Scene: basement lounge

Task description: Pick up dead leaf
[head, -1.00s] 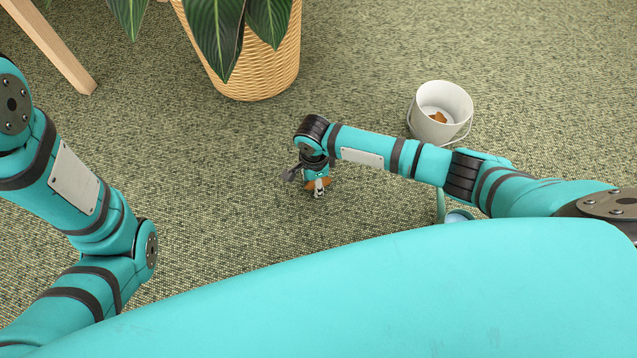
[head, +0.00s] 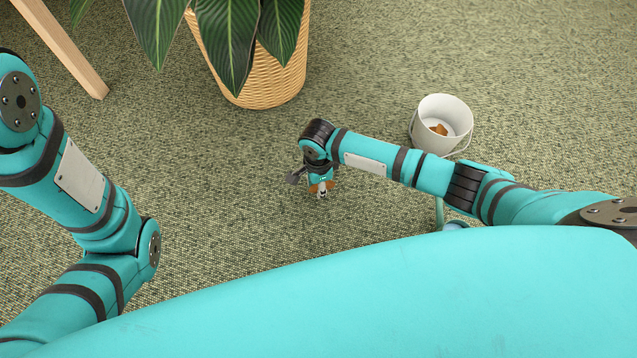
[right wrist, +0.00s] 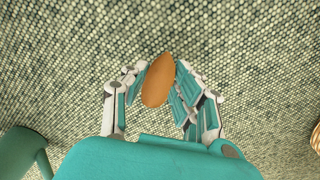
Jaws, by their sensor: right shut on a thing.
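A brown-orange dead leaf (right wrist: 158,82) is between the fingers of my right gripper (right wrist: 160,92) in the right wrist view. The gripper is shut on it. In the head view the right gripper (head: 322,190) points down over the carpet, with bits of the brown leaf (head: 329,185) showing beside the fingers. How high the leaf is above the carpet is hard to tell. My left arm comes in at the left of the head view, but its gripper is out of view.
A white bucket (head: 445,113) with a brown leaf (head: 438,130) inside stands at the right. A wicker planter (head: 265,80) with a large-leaved plant stands at the top. A wooden leg (head: 62,48) is at the upper left. The carpet between is clear.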

